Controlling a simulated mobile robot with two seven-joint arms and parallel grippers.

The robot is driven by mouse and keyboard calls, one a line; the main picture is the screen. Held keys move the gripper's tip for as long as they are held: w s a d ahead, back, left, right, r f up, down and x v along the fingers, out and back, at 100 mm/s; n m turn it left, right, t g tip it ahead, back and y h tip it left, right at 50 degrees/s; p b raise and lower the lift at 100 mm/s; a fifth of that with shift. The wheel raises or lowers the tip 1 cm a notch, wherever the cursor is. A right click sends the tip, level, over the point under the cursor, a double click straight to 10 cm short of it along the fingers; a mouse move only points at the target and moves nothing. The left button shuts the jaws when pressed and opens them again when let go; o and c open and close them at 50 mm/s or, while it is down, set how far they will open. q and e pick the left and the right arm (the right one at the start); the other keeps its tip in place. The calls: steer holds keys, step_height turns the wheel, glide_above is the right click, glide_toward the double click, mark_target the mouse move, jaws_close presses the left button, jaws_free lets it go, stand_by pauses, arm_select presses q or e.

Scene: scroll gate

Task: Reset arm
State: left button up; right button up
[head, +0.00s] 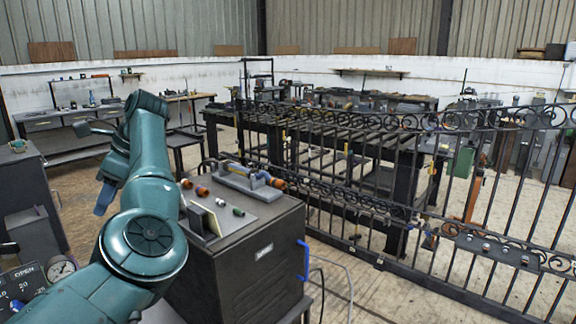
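My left arm comes in from the lower left, teal and bent. Its forearm rises in front of the cabinet's left side. The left gripper (92,130) is a small grey part seen beside the wrist, partly hidden by the arm. I cannot make out whether its fingers are apart, and no object shows in it. A pale blue piece hangs below the wrist; I cannot tell what it is. My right gripper is not in view.
A dark cabinet (255,262) stands close by, with a grey fixture (246,183) and small coloured cylinders on top. A black scroll gate (470,205) spans the right side. A dark slatted table (330,145) stands behind it. A dial gauge (61,268) is at lower left.

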arm_select(q)
steer(key=s+a+f+m+t+y, duration=0.1)
steer(key=a+m+t+y, duration=0.1)
steer(key=a+m+y, duration=0.2)
steer(key=s+a+f+m+t+y, duration=0.2)
steer(key=a+m+y, duration=0.3)
steer(key=m+y, duration=0.2)
steer(key=s+a+f+m+t+y, duration=0.1)
steer(key=a+m+t+y, duration=0.2)
steer(key=a+m+y, duration=0.2)
steer(key=shift+s+a+f+y, duration=0.1)
steer(key=shift+s+f+y, duration=0.2)
steer(key=shift+f, duration=0.1)
steer(key=s+d+f+m+t+h, duration=0.1)
steer(key=d+f+m+t+h, duration=0.8)
steer(key=m, duration=0.6)
steer(key=s+d+f+m+t+h, duration=0.1)
steer(key=d+f+m+t+h, duration=0.75)
steer(key=m, duration=0.75)
steer(key=s+d+f+m+g+h, duration=0.4)
steer(key=s+d+f+m+g, duration=0.2)
steer(key=s, duration=0.5)
steer(key=s+d+f+m+g+h, duration=0.4)
steer(key=s+d+f+m+g, duration=0.2)
steer(key=s+d+f, duration=0.4)
steer(key=shift+s+d+f+m+h+p, duration=0.15)
steer(key=shift+s+d+m+h+p, duration=0.25)
steer(key=shift+s, duration=0.25)
